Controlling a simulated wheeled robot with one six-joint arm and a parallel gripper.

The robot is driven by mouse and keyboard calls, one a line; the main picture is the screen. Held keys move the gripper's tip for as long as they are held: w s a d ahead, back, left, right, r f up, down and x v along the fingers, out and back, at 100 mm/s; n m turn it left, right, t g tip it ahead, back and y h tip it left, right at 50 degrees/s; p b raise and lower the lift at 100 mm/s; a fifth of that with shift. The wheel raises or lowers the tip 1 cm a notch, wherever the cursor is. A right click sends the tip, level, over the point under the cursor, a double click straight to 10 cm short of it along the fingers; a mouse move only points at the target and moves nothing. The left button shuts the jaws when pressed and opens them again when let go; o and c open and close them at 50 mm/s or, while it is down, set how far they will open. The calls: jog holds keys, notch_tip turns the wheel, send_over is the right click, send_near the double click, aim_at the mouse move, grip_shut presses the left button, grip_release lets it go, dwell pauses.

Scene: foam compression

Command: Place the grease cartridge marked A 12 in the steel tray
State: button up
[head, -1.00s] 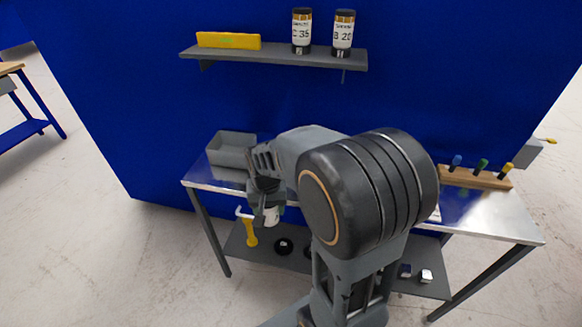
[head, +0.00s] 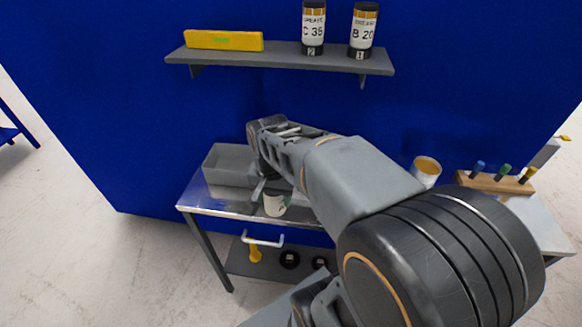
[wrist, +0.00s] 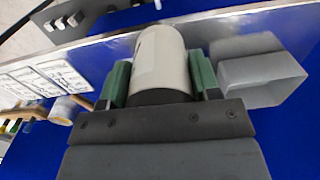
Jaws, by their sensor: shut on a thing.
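My gripper (wrist: 162,80) is shut on a white cylindrical cartridge (wrist: 160,55) with a dark end, its green-padded fingers on both sides. The marking on it is not readable. In the head view the held cartridge (head: 275,204) hangs tilted below my gripper (head: 264,188), over the front of the steel bench. The grey steel tray (head: 222,168) stands at the bench's left end, just left of and behind the cartridge. The tray also shows in the wrist view (wrist: 265,80), to the right of the cartridge and apart from it. Its visible inside looks empty.
Cartridges marked C 35 or C 36 (head: 313,30) and B 20 (head: 363,33) stand on the wall shelf (head: 290,60) beside a yellow box (head: 223,40). An amber-topped container (head: 426,170) and a wooden tool rack (head: 495,184) are on the bench's right.

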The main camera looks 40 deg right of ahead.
jog(key=w+d+p, duration=0.3)
jog(key=w+d, duration=1)
jog(key=d, duration=0.1)
jog(key=f, duration=0.6)
jog(key=shift+a+f+p, duration=0.1)
jog(key=shift+a+p, duration=0.2)
jog(key=shift+p, duration=0.05)
jog(key=shift+w+d+f, duration=0.15)
jog(key=shift+w+f, duration=0.05)
jog(key=shift+f, duration=0.2)
jog(key=shift+f, duration=0.1)
jog(key=o, duration=1.2)
